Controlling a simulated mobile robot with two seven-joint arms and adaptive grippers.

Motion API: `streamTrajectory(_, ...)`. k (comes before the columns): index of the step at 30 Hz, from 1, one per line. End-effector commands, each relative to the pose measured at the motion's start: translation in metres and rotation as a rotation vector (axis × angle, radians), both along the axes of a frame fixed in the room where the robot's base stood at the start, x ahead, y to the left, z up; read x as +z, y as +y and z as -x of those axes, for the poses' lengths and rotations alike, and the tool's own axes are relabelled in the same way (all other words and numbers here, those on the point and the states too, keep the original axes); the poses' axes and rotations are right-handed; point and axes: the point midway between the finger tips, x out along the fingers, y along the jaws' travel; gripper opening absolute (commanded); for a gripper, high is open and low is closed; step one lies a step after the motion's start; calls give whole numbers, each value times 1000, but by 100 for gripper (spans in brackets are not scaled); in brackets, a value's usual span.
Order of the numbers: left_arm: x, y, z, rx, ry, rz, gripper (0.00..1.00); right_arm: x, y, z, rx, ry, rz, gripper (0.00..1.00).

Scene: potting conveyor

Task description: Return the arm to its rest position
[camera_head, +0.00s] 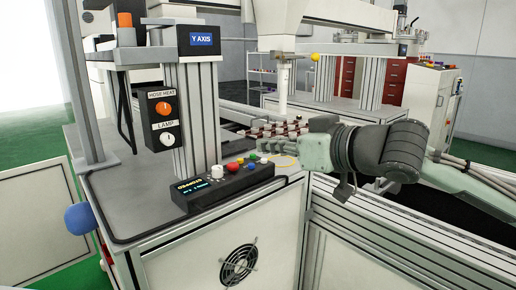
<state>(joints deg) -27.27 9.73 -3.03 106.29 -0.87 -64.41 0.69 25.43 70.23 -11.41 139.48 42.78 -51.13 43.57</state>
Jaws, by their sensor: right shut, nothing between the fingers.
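My right arm reaches in from the right side of the head view, over the machine's aluminium frame. My right gripper (266,143) is shut and empty. It points left, just above and behind the right end of the control box (222,186). I cannot tell whether its fingertips touch anything. The control box is black, with a lit display and several coloured knobs and buttons, including a red one (233,167). My left gripper is not in view.
A post carries a switch panel (165,120) with HOSE HEAT and LAMP knobs and a Y AXIS label (201,40). A white dispensing head (284,85) hangs behind my gripper. Green floor shows at the far left.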

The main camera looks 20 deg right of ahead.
Motion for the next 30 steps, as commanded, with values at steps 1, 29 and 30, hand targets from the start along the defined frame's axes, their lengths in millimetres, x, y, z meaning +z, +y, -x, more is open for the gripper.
streamTrajectory(1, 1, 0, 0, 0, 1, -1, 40, 0, -1, 2, 0, -1, 2, 0)
streamTrajectory(29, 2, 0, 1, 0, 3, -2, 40, -183, -49, -40, -171, 209, 49, 0)
streamTrajectory(30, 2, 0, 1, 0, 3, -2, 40, -211, -55, -38, -194, 248, 64, 0)
